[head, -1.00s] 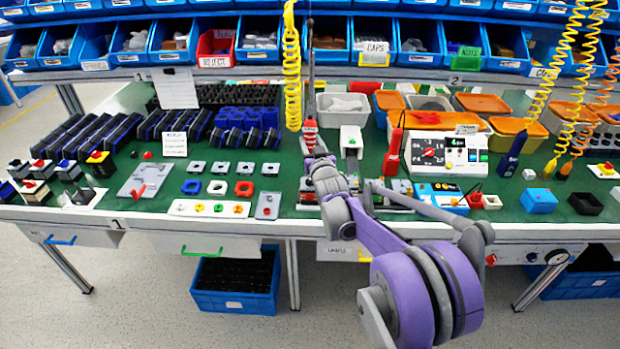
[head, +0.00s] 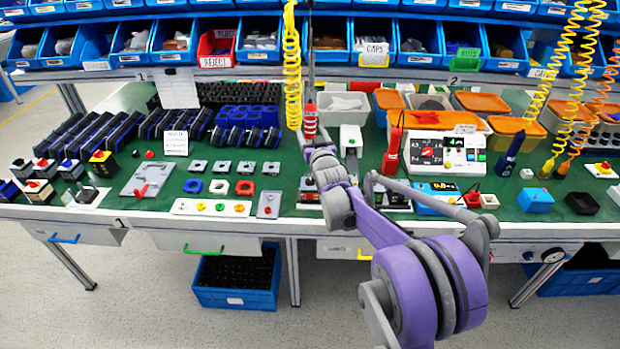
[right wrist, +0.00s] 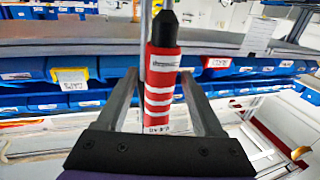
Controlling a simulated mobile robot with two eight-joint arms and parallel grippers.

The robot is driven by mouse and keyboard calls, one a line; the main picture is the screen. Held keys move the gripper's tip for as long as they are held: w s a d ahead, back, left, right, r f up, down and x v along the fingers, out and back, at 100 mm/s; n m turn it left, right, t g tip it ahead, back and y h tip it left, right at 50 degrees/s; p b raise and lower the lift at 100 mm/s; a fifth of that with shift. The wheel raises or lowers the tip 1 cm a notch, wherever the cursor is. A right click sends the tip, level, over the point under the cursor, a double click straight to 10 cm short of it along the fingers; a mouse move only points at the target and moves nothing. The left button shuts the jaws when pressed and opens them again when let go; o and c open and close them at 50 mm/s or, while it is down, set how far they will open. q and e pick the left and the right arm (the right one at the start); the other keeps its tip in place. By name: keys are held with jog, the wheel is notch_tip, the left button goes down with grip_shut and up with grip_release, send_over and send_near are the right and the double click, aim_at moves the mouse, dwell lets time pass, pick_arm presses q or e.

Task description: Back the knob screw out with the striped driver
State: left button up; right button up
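The striped driver (head: 310,122) is red with white bands and a black top, and stands upright toward the back middle of the bench. In the head view my right gripper (head: 314,149) is at the driver's lower part, above the bench. The driver's bit is hidden. Small parts (head: 308,190) below the gripper are partly covered by my arm; I cannot make out the knob screw. My left gripper is not in view.
A white box (head: 351,140) is close to the right of the driver. A yellow coiled hose (head: 291,70) hangs just left. Blue bins (head: 330,38) line the back.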

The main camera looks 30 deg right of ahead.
jog(key=shift+o, duration=0.4)
jog(key=v, duration=0.7)
dwell(0.3)
jog(key=shift+s, duration=0.1)
dwell(0.3)
jog(key=s+a+f+n+g+y+p, duration=0.1)
jog(key=s+a+f+g, duration=0.3)
jog(key=s, duration=0.7)
jog(key=s+a+f+n+g+y+p, duration=0.1)
jog(key=s+a+f+g, duration=0.3)
jog(key=s+a, duration=0.5)
jog(key=s+a+f+n+g+y, duration=0.1)
jog(key=s+a+f+g+y, duration=0.2)
jog(key=s, duration=1.2)
jog(key=a+f, duration=0.3)
jog(key=a, duration=0.1)
jog(key=shift+s+g+p, duration=0.2)
jog(key=shift+g+p, duration=0.2)
